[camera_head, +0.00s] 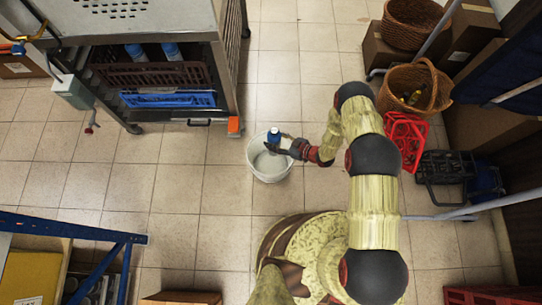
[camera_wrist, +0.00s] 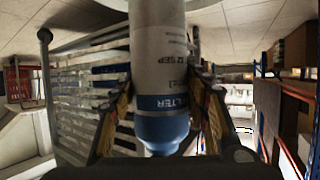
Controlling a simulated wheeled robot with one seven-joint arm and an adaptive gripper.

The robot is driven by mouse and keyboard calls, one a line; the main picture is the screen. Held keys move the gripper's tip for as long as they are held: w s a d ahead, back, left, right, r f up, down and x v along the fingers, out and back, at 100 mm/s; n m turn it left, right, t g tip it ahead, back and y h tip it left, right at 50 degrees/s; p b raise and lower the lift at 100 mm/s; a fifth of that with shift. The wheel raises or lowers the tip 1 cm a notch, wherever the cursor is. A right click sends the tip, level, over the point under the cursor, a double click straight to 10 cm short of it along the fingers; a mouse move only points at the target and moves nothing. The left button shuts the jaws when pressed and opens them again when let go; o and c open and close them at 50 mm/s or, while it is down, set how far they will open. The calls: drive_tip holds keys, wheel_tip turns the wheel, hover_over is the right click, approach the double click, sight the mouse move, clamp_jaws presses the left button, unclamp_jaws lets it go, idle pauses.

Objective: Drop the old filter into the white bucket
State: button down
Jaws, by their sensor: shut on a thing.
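The white bucket (camera_head: 270,165) stands on the tiled floor in the middle of the head view. My gripper (camera_head: 285,149) reaches over it from the right and is shut on the old filter (camera_head: 274,138). In the head view the filter's blue end shows above the bucket's opening. In the wrist view my gripper (camera_wrist: 158,95) has one finger on each side of the filter (camera_wrist: 160,50), a white cylinder with printed text, a blue band and a blue rounded end. The bucket does not show in the wrist view.
A metal cabinet (camera_head: 150,25) stands upper left, with a brown crate (camera_head: 150,75), a blue crate (camera_head: 170,99) and blue-capped cylinders. Wicker baskets (camera_head: 415,88) and a red crate (camera_head: 405,140) stand at right. A blue rack (camera_head: 75,226) is lower left. Floor left of the bucket is clear.

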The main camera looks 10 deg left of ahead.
drive_tip(key=shift+w+f+b, duration=0.1)
drive_tip(key=shift+f+b, duration=0.3)
drive_tip(key=shift+f, duration=0.5)
drive_tip(key=c, duration=1.3)
unclamp_jaws()
drive_tip(key=o, duration=0.4)
drive_tip(key=shift+f, duration=0.1)
drive_tip(key=v, duration=1.2)
drive_tip(key=shift+s, duration=0.2)
